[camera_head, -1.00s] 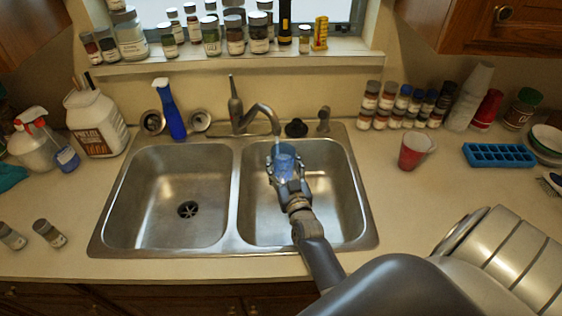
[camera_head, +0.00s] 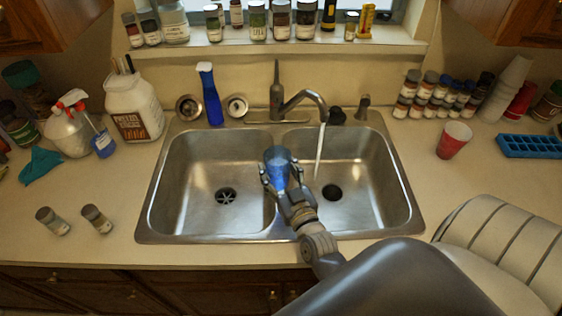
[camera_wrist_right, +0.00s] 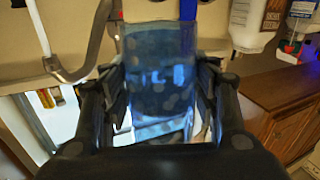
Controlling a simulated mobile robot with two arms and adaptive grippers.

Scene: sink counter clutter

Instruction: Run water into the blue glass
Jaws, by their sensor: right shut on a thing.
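The blue glass (camera_head: 278,163) is held in my right gripper (camera_head: 284,177), whose fingers close around its sides. It is above the sink, near the divider between the basins. In the right wrist view the glass (camera_wrist_right: 158,65) shows between the dark fingers (camera_wrist_right: 158,95). The faucet (camera_head: 302,100) has its spout over the right basin (camera_head: 375,185). A thin stream of water (camera_head: 319,153) falls from the spout into that basin, to the right of the glass and apart from it. I cannot tell how much water is in the glass. My left gripper is not in view.
The left basin (camera_head: 190,200) is empty. A red cup (camera_head: 453,139), a blue ice tray (camera_head: 530,146) and several jars are on the right counter.

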